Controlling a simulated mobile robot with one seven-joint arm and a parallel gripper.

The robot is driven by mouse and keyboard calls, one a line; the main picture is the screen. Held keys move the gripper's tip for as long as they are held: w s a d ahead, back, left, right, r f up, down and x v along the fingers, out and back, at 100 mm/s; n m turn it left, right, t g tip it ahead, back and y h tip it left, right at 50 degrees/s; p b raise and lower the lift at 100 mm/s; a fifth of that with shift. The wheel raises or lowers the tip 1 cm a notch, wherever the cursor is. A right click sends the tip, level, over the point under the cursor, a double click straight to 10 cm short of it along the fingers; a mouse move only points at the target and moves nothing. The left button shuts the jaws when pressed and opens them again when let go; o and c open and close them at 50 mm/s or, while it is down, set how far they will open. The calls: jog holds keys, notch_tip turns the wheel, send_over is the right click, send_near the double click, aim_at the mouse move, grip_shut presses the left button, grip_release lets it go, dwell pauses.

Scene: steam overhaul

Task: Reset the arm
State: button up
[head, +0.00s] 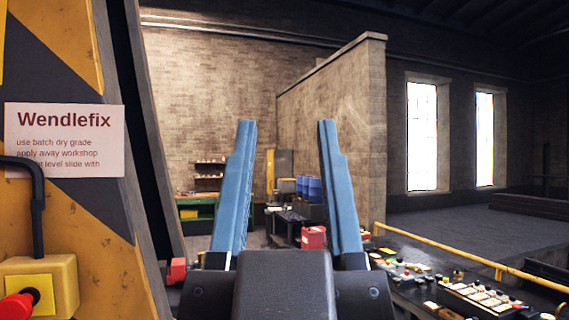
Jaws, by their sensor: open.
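No other part of my arm can be made out.
A yellow-and-black striped machine (80,240) with a "Wendlefix" sign (64,140) stands close on the left. A control panel (470,290) with buttons and a yellow rail (460,257) lie at the right. Blue bins (309,188) and a red box (314,237) stand farther back.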

notch_tip(320, 180, down, 8)
jog(key=b, duration=0.8)
jog(key=shift+a+f, duration=0.15)
dwell(0.5)
